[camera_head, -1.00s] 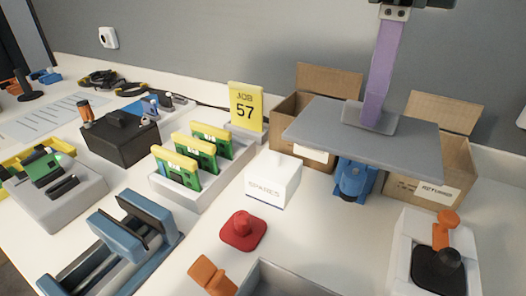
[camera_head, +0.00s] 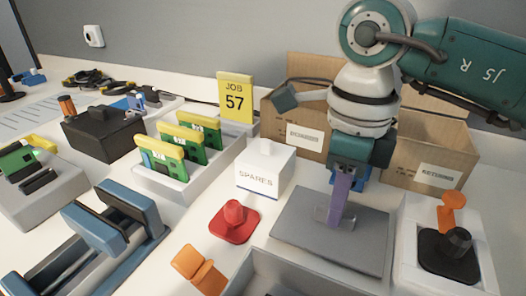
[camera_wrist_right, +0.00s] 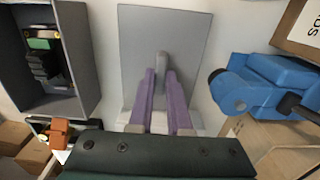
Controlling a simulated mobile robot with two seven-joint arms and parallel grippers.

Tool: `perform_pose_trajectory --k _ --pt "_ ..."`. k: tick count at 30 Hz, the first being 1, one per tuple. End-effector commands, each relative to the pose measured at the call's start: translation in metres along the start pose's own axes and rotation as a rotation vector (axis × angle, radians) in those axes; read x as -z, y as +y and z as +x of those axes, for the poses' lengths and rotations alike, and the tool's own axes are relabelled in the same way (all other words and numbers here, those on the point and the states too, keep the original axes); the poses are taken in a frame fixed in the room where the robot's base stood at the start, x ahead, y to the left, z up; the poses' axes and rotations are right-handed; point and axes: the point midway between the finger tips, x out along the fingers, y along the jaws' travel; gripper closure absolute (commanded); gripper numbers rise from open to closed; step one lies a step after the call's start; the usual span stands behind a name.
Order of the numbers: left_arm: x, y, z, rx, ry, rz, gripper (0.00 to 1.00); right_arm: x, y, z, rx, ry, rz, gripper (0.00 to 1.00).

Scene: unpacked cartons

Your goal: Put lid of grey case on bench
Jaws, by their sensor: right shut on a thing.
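The grey lid (camera_head: 300,221), a flat plate with a handle in its middle, lies level at or just above the bench (camera_head: 205,270); I cannot tell if it touches. My right gripper (camera_head: 335,214) points down with its purple fingers shut on the handle. In the right wrist view the fingers (camera_wrist_right: 161,75) close around the handle, over the lid (camera_wrist_right: 190,35). The open grey case (camera_head: 258,257) is at the bottom edge of the head view, in front of the lid. In the right wrist view the case (camera_wrist_right: 82,50) is left of the lid, with items inside. My left gripper is not in view.
A white SPARES box (camera_head: 262,178) and a red knobbed piece (camera_head: 235,222) stand left of the lid. A white joystick unit (camera_head: 450,250) is at its right. Cartons (camera_head: 430,150) stand behind. A blue device (camera_wrist_right: 260,85) is close beside the lid.

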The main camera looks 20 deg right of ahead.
Motion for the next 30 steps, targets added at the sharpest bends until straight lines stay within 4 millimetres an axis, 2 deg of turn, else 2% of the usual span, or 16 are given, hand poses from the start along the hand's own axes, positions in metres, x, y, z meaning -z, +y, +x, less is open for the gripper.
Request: perform_pose_trajectory --k 2,12,13,21,30 --pt "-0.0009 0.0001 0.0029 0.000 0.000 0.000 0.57 -0.0001 0.0002 0.0091 -0.001 -0.001 -0.001 1.00" --pt "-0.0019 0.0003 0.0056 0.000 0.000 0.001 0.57 -0.0001 -0.0004 0.0125 0.001 -0.001 -0.001 1.00" --pt "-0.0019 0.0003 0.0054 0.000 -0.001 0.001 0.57 -0.0001 -0.0004 0.0124 0.001 -0.001 -0.001 0.83" --pt "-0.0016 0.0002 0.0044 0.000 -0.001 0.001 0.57 -0.0001 -0.0002 0.0113 0.000 -0.001 -0.001 0.54" --pt "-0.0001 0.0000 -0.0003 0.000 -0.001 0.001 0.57 -0.0003 0.0000 0.0057 0.000 -0.002 -0.001 0.54"
